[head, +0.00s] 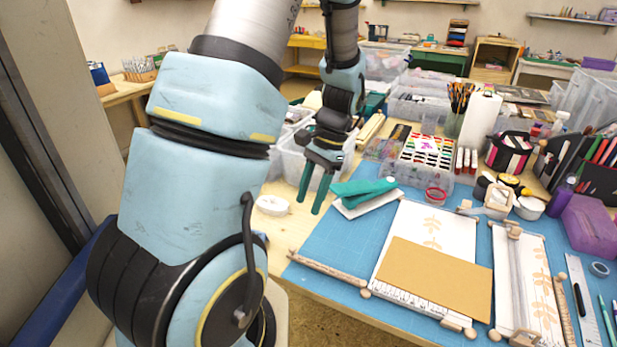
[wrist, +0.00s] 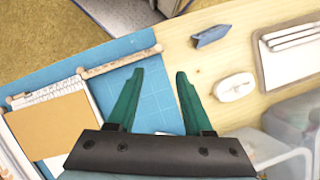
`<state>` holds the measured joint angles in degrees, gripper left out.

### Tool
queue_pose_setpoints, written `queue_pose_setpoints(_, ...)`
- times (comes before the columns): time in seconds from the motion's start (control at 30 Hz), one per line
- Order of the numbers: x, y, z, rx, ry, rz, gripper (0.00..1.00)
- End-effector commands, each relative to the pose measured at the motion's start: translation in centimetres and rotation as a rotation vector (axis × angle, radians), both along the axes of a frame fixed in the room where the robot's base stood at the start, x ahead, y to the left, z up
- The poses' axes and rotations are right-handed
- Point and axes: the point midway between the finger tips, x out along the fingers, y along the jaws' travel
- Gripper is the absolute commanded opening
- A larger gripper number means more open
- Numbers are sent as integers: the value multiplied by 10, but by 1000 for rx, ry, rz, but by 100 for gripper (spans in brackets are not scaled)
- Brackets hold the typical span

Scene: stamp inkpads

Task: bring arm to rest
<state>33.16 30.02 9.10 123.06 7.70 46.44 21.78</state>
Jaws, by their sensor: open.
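My gripper (head: 314,190) hangs above the left part of the worktable, with its two green fingers pointing down. In the wrist view my gripper (wrist: 155,88) shows its fingers spread apart with nothing between them. Below the fingers lie the blue cutting mat (wrist: 150,105) and the bare wood of the table (wrist: 185,50). My arm fills the left half of the head view and hides what is behind it.
A white round object (head: 272,205) lies left of my gripper. A teal stapler-like tool (head: 365,188) lies right of it. A tan sheet (head: 435,278) covers part of a white board on the blue mat (head: 335,240). Clear bins and a paint box (head: 425,155) stand behind.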

Motion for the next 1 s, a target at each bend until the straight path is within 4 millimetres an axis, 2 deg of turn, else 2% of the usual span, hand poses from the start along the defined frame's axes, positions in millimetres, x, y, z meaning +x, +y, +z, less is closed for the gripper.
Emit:
queue_pose_setpoints(0.17, -8, 27, 27, -93, -122, 226, 51)
queue_pose_setpoints(0.3, -20, 54, 50, -176, -261, 472, 51)
queue_pose_setpoints(0.5, -35, 80, 71, -246, -414, 725, 51)
queue_pose_setpoints(0.67, -40, 87, 76, -263, -458, 799, 51)
queue_pose_setpoints(1.0, -40, 87, 76, -264, -458, 801, 51)
